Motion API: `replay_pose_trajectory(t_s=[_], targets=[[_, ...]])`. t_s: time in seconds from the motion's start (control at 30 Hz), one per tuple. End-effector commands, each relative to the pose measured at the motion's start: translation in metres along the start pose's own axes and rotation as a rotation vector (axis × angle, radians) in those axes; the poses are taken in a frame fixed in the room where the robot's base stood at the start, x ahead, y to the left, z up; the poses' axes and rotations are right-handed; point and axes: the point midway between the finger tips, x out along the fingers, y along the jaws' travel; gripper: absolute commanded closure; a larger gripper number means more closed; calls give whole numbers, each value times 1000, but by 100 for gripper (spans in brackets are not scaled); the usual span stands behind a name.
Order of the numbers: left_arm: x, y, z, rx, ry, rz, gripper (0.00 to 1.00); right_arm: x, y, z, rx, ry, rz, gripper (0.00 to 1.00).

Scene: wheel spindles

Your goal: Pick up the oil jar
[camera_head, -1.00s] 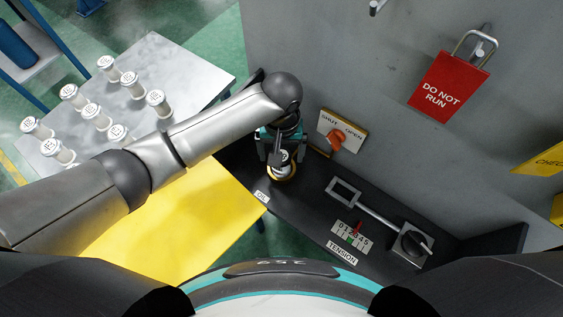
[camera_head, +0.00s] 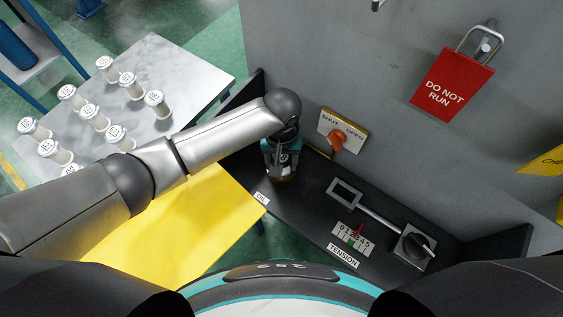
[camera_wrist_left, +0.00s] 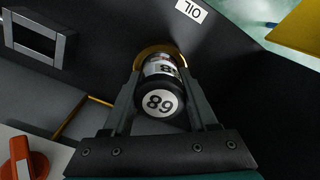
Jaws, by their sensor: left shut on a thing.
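The oil jar (camera_wrist_left: 160,101) is a dark jar with a white numbered top and a white side label. It stands on the black shelf by the OIL label, within a brass-coloured ring (camera_wrist_left: 147,50). My left gripper (camera_head: 283,162) reaches down over it from above and mostly hides it in the head view. In the left wrist view its two fingers (camera_wrist_left: 160,84) are shut on the jar from both sides. I cannot tell whether the jar is clear of the shelf. My right gripper is out of view.
A SHUT/OPEN plate with an orange knob (camera_head: 337,142) is close right of the gripper. The grey wall (camera_head: 330,60) rises behind. A tension lever (camera_head: 376,215) lies right on the black shelf. Several white spindles stand on the metal table (camera_head: 165,60) at left.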

Motion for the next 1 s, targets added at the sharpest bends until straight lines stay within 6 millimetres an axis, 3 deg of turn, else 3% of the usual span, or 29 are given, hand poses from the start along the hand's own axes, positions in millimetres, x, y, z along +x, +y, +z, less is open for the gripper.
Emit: replay_pose_trajectory(t_s=[0.03, 0.37, 0.77, 1.0], targets=[[0, 0, 0, 0, 0, 0, 64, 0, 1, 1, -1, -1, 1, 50], [0, 0, 0, 0, 0, -1, 100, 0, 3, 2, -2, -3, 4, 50], [-7, 0, 0, 0, 1, 0, 100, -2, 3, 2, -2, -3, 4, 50], [-44, 0, -1, -1, 3, 3, 100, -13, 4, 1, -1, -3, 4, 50]])
